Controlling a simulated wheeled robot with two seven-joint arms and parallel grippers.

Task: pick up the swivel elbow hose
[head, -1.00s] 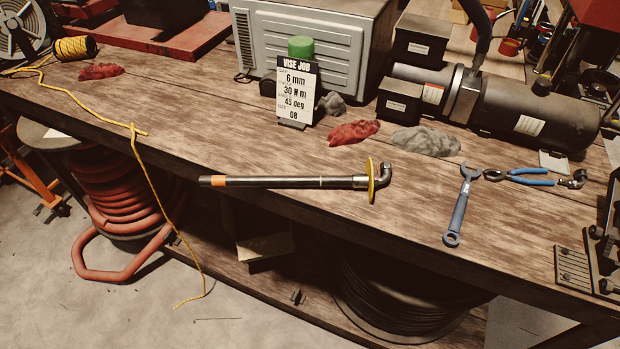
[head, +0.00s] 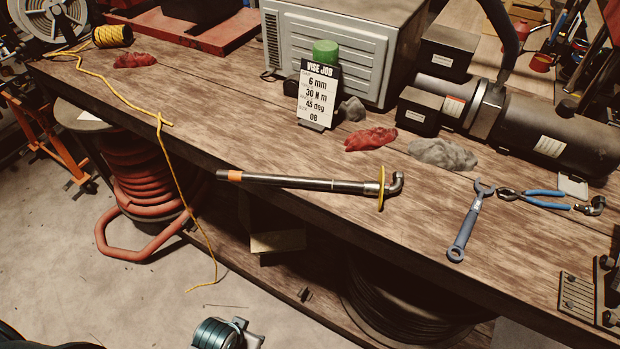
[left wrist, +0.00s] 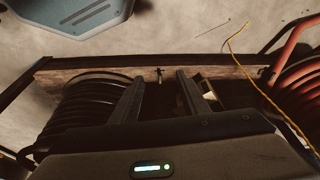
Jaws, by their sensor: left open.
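The swivel elbow hose (head: 300,182) lies along the front edge of the workbench in the head view. It is a straight dark tube with an orange band near its left end, a yellow disc (head: 381,188) near its right end, and a bent metal elbow (head: 395,183) beyond the disc. Its left end appears to stick out past the bench edge. My left gripper (left wrist: 159,98) shows in the left wrist view with its two fingers apart and nothing between them. The hose cannot be made out in that view. My right gripper is not in view.
On the workbench (head: 440,230), a blue wrench (head: 466,222), pliers (head: 540,196), a red rag (head: 370,139), a grey rag (head: 442,153) and a job card (head: 318,97) lie or stand around the hose. A yellow cord (head: 172,160) hangs over the front edge. Bench around the hose is clear.

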